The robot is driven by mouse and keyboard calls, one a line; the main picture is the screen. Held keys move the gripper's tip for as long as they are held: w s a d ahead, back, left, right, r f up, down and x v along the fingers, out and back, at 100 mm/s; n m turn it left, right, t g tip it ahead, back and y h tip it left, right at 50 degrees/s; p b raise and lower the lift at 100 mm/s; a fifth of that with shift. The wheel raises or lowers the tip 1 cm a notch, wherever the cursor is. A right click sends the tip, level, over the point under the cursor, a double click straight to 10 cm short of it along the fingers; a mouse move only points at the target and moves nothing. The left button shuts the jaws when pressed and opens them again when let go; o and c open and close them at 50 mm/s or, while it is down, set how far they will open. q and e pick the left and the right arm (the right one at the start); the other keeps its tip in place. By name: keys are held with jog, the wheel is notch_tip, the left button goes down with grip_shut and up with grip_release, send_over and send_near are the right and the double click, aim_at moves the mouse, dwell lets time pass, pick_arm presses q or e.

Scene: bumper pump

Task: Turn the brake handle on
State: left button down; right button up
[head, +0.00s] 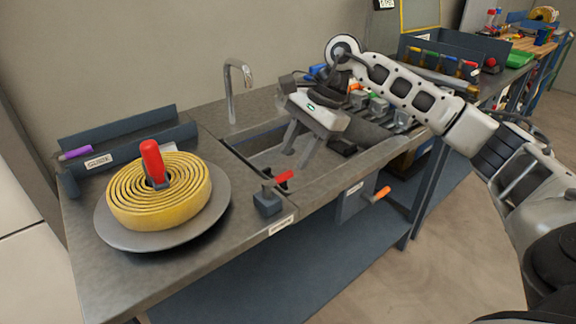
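A small red lever (283,177) sits on a dark grey block (267,203) at the front edge of the bench, beside the turntable; it looks like the brake handle, but the label below it is too small to read. A second lever with an orange grip (379,193) sticks out from a grey box under the bench edge. My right gripper (298,148) hangs over the sink, behind and slightly right of the red lever. Its two fingers point down, spread apart, with nothing visible between them. They appear clear of the lever. My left gripper is out of view.
A grey turntable (112,232) carries a yellow coil (189,211) with an upright red handle (152,160). A tap (231,90) stands behind the sink. Grey trays line the back left and right. The bench front left is clear.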

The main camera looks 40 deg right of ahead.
aim_at(283, 174)
jog(key=shift+x, duration=2.2)
jog(key=shift+c, duration=0.4)
grip_shut()
jog(key=shift+a, duration=0.1)
